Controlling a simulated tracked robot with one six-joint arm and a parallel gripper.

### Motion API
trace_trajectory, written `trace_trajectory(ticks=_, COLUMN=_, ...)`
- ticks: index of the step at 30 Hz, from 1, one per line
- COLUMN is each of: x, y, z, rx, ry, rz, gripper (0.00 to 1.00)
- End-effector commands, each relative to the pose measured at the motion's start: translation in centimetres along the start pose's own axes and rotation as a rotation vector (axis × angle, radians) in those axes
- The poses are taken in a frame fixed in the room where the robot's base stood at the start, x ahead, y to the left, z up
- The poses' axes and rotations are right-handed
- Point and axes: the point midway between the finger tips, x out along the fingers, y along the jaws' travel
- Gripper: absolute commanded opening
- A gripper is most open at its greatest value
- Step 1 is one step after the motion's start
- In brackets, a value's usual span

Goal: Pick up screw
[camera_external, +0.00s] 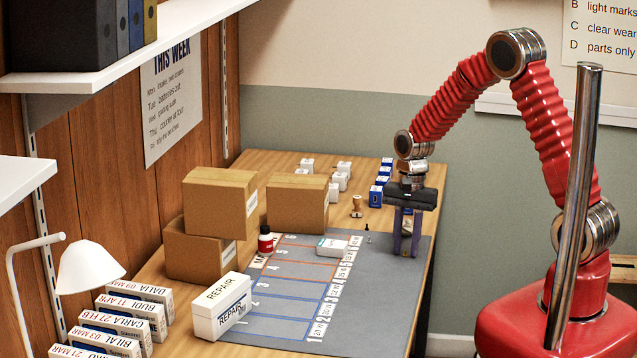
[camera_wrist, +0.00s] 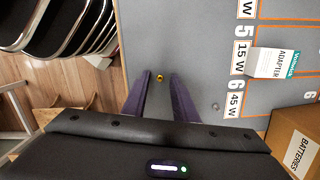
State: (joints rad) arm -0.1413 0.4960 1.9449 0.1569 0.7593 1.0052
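A small brass-coloured screw (camera_wrist: 160,77) lies on the grey mat (camera_wrist: 205,60) in the wrist view, between and just beyond my fingertips. My gripper (camera_wrist: 160,82) is open there, with one purple finger on each side of the screw and a gap to both. In the external view my gripper (camera_external: 406,251) points straight down over the right part of the mat (camera_external: 390,300). I cannot clearly make out the brass screw in that view. A small silvery piece (camera_wrist: 214,106) lies on the mat to the right of my fingers, too small to identify.
A white adapter box (camera_wrist: 272,62) lies on the numbered slots. A batteries box (camera_wrist: 296,140) stands at the lower right of the wrist view. A wooden stamp (camera_external: 357,206), blue boxes (camera_external: 376,195) and a red bottle (camera_external: 266,241) stand on the table. The mat's front is clear.

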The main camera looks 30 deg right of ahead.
Motion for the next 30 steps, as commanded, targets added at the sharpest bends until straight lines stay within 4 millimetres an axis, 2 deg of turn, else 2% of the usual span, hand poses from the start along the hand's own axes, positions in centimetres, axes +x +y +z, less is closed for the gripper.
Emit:
trace_trajectory(ticks=11, x=-0.05, y=0.00, z=0.00, rx=0.000, ry=0.000, rz=0.000, gripper=0.26)
trace_trajectory(ticks=22, x=-0.05, y=-0.01, z=0.00, rx=0.000, ry=0.000, rz=0.000, gripper=0.01)
trace_trajectory(ticks=30, x=-0.03, y=0.02, z=0.00, rx=0.000, ry=0.000, rz=0.000, gripper=0.00)
